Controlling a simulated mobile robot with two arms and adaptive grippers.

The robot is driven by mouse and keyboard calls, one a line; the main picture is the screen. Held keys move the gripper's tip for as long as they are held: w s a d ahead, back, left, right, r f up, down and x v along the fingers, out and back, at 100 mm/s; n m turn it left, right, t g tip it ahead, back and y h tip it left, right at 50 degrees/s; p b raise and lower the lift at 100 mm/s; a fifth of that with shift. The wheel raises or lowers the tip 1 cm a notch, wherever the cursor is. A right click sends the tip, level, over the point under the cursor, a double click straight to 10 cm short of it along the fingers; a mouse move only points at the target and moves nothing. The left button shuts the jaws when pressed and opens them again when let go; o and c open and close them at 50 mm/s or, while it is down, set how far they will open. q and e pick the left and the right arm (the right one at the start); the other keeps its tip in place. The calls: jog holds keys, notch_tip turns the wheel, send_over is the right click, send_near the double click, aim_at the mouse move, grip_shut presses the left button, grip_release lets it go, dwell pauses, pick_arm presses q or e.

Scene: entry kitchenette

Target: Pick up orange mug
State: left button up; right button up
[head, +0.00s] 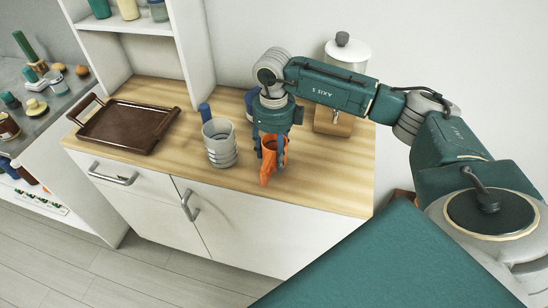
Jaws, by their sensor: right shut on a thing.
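The orange mug (266,162) is in the head view, near the front edge of the wooden counter, right of the middle of the counter. My right gripper (272,160) comes down on it from above, its dark blue fingers on either side, shut on the mug. The fingers hide part of the mug. I cannot tell whether the mug touches the counter. My left gripper is not in view.
A grey ribbed cup (219,146) stands close left of the mug, with a blue object (205,112) behind it. A brown tray (112,128) lies on the counter (340,180) at the left. A white-topped dispenser (347,55) stands behind my right arm.

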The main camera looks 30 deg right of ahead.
notch_tip(320, 180, up, 17)
jog(key=b, duration=0.2)
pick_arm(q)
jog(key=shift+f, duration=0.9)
pick_arm(e)
jog(key=s+a+f+n, duration=0.4)
jog(key=s+a+n, duration=0.3)
jog(key=n, duration=0.9)
jog(key=s+a+f+n, duration=0.4)
jog(key=s+a+n, duration=0.2)
jog(key=n, duration=1.1)
jog(key=shift+s+a, duration=0.4)
jog(key=shift+s, duration=0.4)
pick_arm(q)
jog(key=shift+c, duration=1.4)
pick_arm(e)
jog(key=shift+d, duration=0.15)
